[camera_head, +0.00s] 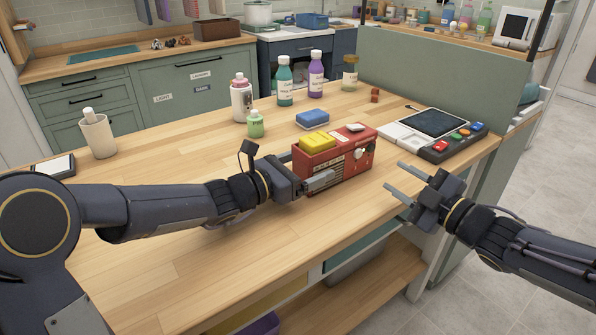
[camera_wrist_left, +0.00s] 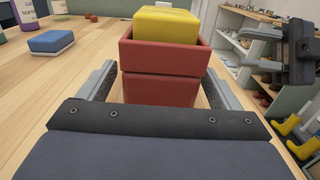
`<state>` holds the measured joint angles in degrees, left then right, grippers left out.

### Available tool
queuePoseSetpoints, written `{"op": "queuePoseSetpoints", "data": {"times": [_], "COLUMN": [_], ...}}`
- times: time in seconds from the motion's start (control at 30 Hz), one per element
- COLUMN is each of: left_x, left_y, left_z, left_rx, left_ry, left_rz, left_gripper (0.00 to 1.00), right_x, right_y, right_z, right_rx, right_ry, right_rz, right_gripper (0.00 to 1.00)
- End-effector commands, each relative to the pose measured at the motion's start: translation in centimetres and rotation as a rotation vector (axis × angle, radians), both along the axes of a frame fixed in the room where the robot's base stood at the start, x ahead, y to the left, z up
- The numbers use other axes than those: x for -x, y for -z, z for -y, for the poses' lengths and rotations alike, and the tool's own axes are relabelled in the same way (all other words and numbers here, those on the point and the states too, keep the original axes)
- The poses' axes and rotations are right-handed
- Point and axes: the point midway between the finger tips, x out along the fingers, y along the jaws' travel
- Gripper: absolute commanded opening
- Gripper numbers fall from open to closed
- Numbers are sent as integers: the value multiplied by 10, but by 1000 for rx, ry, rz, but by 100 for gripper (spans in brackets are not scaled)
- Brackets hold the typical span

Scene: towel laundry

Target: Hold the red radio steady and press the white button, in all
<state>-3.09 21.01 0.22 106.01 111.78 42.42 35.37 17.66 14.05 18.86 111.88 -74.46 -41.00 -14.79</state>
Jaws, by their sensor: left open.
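The red radio (camera_head: 358,162) stands upright on the wooden table. A yellow block (camera_head: 317,141) sits on its left top; a white button-like piece (camera_head: 355,127) is on its right top. A pale round knob shows on its front. My left gripper (camera_head: 305,171) is open at the radio's left end, one finger along the front and the other behind. In the left wrist view, the radio's red end (camera_wrist_left: 160,88) lies between the spread fingers (camera_wrist_left: 160,80). I cannot tell whether they touch it. My right gripper (camera_head: 390,178) is open and empty, right of the radio and apart from it.
A blue sponge (camera_head: 312,118) and several bottles stand behind the radio. A device with a dark screen (camera_head: 434,122) and coloured buttons lies at the right. A white cup (camera_head: 97,136) stands at the left. The table front is clear beyond my left arm.

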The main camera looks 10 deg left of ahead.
Motion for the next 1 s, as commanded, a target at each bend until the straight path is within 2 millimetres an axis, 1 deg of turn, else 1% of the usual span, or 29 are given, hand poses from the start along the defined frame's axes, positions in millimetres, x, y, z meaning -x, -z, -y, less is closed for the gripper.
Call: {"op": "queuePoseSetpoints", "data": {"times": [0.03, 0.13, 0.4, 0.47, 0.9, 0.93, 1.0], "left_x": [-3, -7, -8, -8, -7, -7, -7], "left_y": [0, 0, 0, 0, 0, 0, 0], "left_z": [4, 7, 8, 8, 8, 8, 8], "left_rx": [1, 1, 1, 1, 1, 1, 1], "left_ry": [2, 0, -1, -1, 0, 0, 0], "left_rz": [-1, -1, -1, -1, -1, -1, -1], "left_gripper": [85, 85, 85, 79, 21, 21, 21], "right_x": [0, 0, 0, 0, 0, 0, 0], "right_y": [0, 0, 0, 0, 0, 0, 0], "right_z": [0, 0, 0, 0, 0, 0, 0], "right_rx": [0, 0, 0, 0, 0, 0, 0], "right_ry": [0, 1, 1, 1, 1, 1, 1], "right_rz": [0, 0, -1, -1, -1, -1, -1], "right_gripper": [36, 36, 36, 36, 36, 34, 25]}}
